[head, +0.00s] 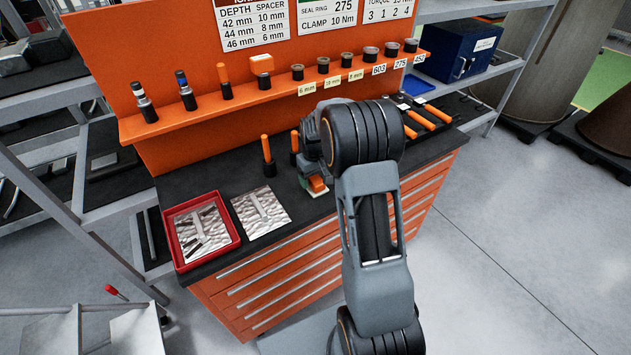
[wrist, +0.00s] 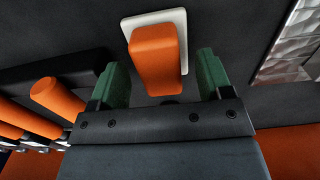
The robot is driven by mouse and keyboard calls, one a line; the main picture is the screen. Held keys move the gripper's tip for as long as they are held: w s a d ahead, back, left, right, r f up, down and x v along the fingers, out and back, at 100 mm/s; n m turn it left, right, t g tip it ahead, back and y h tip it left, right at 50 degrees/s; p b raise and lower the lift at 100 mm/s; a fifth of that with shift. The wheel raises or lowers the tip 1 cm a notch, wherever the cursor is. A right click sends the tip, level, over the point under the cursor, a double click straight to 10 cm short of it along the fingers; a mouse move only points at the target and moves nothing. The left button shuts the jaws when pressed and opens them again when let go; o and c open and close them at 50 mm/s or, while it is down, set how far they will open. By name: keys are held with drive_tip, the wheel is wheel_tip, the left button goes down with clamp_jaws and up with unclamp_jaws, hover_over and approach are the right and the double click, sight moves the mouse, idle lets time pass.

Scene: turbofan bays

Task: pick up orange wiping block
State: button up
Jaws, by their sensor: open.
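An orange wiping block (wrist: 157,55) with a white pad at its base is in the wrist view, on the dark worktop. It also shows in the head view (head: 317,184), just below my wrist and partly covered by it. My gripper (wrist: 160,72) is open, with one green finger to the left of the block and one to the right. A gap shows between the block and each finger. The block is not gripped. The fingers are mostly hidden by my arm in the head view.
A red tray (head: 238,243) with metal pieces and a patterned plate (head: 280,216) lie left of the block. Orange-handled tools (head: 267,149) stand behind; others (head: 421,122) lie to the right. An orange shelf (head: 190,108) holds several small parts above.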

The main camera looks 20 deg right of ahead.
drive_tip(key=shift+f, duration=0.8)
drive_tip(key=c, duration=0.6)
drive_tip(key=shift+r, duration=0.15)
drive_tip(key=shift+r, duration=0.2)
drive_tip(key=r, duration=0.3)
drive_tip(key=shift+s+a+r+b, duration=0.1)
drive_tip(key=shift+s+a+b, duration=0.15)
drive_tip(key=shift+b, duration=0.1)
drive_tip(key=shift+s+a+r+b, duration=0.5)
drive_tip(key=shift+s+a+r, duration=1)
drive_tip(key=shift+s, duration=0.2)
drive_tip(key=shift+s+a+r+b, duration=0.55)
drive_tip(key=shift+s+a+r, duration=0.8)
drive_tip(key=shift+s+r, duration=0.3)
drive_tip(key=shift+s+a+r+b, duration=0.5)
drive_tip(key=shift+s+a+r, duration=0.95)
drive_tip(key=shift+s, duration=0.3)
